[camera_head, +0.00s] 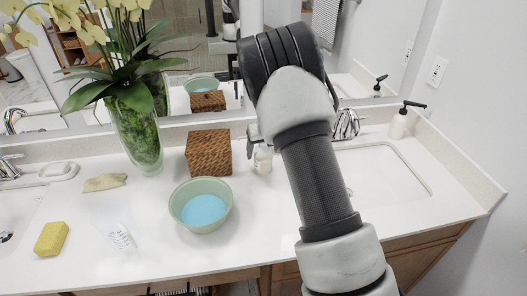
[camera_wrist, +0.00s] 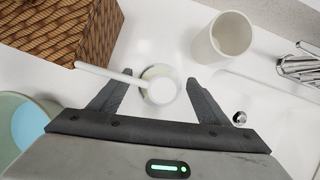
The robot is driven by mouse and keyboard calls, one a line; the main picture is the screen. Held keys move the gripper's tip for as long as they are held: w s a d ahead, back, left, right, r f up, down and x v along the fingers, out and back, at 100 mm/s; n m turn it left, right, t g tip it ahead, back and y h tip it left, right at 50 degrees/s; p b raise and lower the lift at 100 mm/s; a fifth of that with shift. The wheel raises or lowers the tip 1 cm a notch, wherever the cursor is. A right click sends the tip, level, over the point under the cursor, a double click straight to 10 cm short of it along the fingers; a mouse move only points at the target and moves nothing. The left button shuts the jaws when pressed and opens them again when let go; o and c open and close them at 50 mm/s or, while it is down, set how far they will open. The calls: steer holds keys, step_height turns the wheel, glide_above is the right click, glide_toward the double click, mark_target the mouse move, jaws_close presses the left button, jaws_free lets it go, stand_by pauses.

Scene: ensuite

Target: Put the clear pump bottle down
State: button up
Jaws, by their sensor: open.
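The clear pump bottle (camera_head: 263,161) stands upright on the white counter, just right of the woven box. In the wrist view it is seen from above (camera_wrist: 161,88), with its pale pump spout pointing left over the left finger. My gripper (camera_wrist: 160,84) is open, with one finger on each side of the bottle and a visible gap to each. In the head view my arm hides most of the gripper and part of the area around the bottle.
The woven box (camera_head: 209,152) and a green bowl with blue inside (camera_head: 180,218) are close on the left. A white cup (camera_wrist: 217,55) stands beyond the bottle. A sink (camera_head: 385,172) and faucet (camera_head: 346,124) lie right. An orchid vase (camera_head: 138,135) stands at the back.

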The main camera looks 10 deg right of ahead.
steer(key=s+r+n+y, duration=0.1)
steer(key=s+r+n, duration=0.3)
steer(key=r, duration=0.5)
steer(key=s+r+n, duration=0.2)
steer(key=s+r, duration=0.4)
steer(key=r, duration=0.3)
steer(key=s+a+r+n, duration=0.2)
steer(key=s+r+n, duration=0.5)
steer(key=s+n, duration=0.45)
steer(key=s+d+r+n+t+h, duration=0.1)
steer(key=s+d+n, duration=0.1)
steer(key=s+n, duration=1.4)
steer(key=shift+s+r+n+h+p, duration=0.3)
steer(key=shift+s+r+n+h, duration=0.1)
steer(key=shift+s, duration=0.85)
steer(key=shift+a, duration=0.1)
